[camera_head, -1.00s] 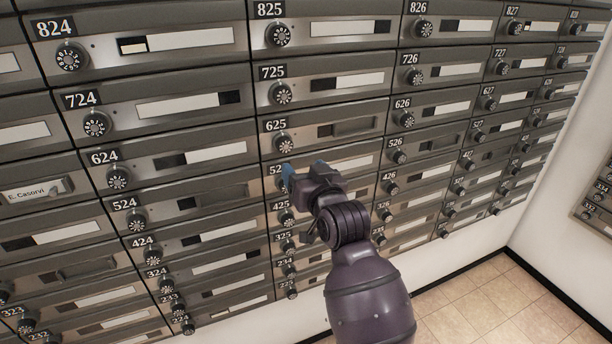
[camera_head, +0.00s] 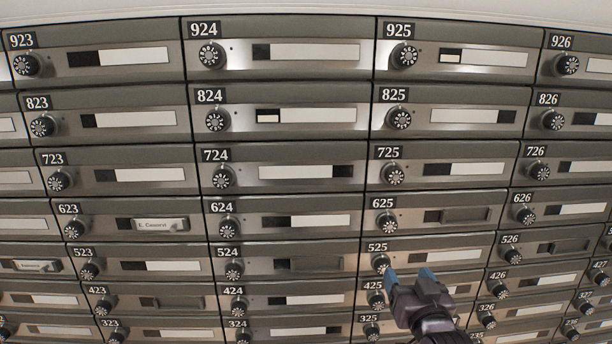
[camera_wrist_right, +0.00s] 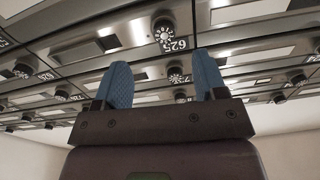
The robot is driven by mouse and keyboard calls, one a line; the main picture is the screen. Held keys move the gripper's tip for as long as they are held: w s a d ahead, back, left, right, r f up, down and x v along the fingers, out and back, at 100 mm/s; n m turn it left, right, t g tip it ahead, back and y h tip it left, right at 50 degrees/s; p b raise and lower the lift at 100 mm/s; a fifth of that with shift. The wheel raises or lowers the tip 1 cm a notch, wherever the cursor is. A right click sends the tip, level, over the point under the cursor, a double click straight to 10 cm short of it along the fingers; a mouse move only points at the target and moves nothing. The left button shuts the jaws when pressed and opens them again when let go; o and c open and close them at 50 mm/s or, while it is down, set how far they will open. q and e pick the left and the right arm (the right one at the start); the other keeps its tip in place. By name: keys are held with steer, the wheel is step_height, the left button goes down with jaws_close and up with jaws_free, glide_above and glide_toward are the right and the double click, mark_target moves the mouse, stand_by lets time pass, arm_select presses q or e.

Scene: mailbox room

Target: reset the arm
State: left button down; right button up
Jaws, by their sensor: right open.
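My right gripper (camera_head: 408,280) has blue fingertips and comes up from the bottom right of the head view, in front of the mailboxes near the dial of box 525 (camera_head: 381,264). In the right wrist view the gripper (camera_wrist_right: 163,84) is open, its two blue fingers apart with nothing held between them. Dials of the mailboxes show beyond the fingers, including the one of box 625 (camera_wrist_right: 165,34). I cannot tell whether a fingertip touches the mailbox front. My left gripper is in neither view.
A wall of grey metal mailboxes (camera_head: 284,136) with numbered plates, round dials and label slots fills the head view. Box 623 carries a name label (camera_head: 160,225). A pale wall strip (camera_head: 300,8) runs above the top row.

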steer(key=s+d+f+g, duration=0.3)
steer(key=s+f, duration=0.9)
steer(key=f, duration=0.3)
steer(key=s+d+f+n+g+h+b, duration=0.1)
steer(key=s+d+f+g, duration=0.2)
steer(key=s+f, duration=1)
step_height(320, 180, down, 2)
steer(key=shift+s+d+f+g, duration=0.1)
steer(key=shift+s+d+g, duration=0.1)
steer(key=shift+d+g, duration=0.3)
